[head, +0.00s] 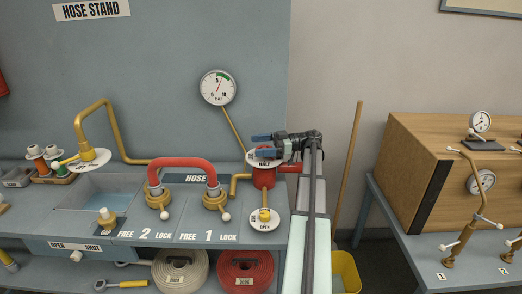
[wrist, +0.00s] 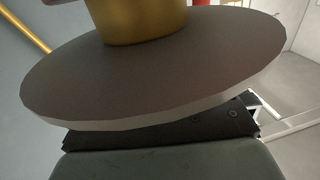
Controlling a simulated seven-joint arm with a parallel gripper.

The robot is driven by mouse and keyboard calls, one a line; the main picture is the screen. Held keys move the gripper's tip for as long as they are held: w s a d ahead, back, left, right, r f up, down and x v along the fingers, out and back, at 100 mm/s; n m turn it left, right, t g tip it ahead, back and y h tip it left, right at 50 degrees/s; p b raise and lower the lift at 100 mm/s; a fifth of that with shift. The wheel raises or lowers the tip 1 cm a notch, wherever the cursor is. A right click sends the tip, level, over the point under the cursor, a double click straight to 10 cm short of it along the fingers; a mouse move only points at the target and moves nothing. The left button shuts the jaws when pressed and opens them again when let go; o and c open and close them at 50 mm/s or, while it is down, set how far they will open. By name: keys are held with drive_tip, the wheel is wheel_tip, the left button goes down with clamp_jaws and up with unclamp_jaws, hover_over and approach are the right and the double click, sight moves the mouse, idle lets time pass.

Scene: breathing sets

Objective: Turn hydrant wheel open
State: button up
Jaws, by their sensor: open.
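The red hydrant (head: 263,178) stands at the right end of the blue-grey bench. A white disc marked HALF (head: 264,163) sits at its top, partly covered by my gripper (head: 262,146). My gripper is open, its blue-tipped fingers pointing left just over the disc. I cannot tell whether they touch anything, and no hydrant wheel can be made out clearly there. In the wrist view, a large pale-rimmed disc (wrist: 150,75) with a brass cylinder (wrist: 140,20) fills the picture close up. A lower dial plate marked OPEN (head: 264,227) has a yellow knob on it.
A pressure gauge (head: 218,88) is on the panel above. A red hose pipe (head: 182,163) joins two brass couplings to the left. A wooden broom handle (head: 350,170) and a yellow bucket (head: 346,272) stand right of my arm. A wooden box (head: 450,160) sits on the right table.

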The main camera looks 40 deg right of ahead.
drive_tip(key=shift+r, duration=4)
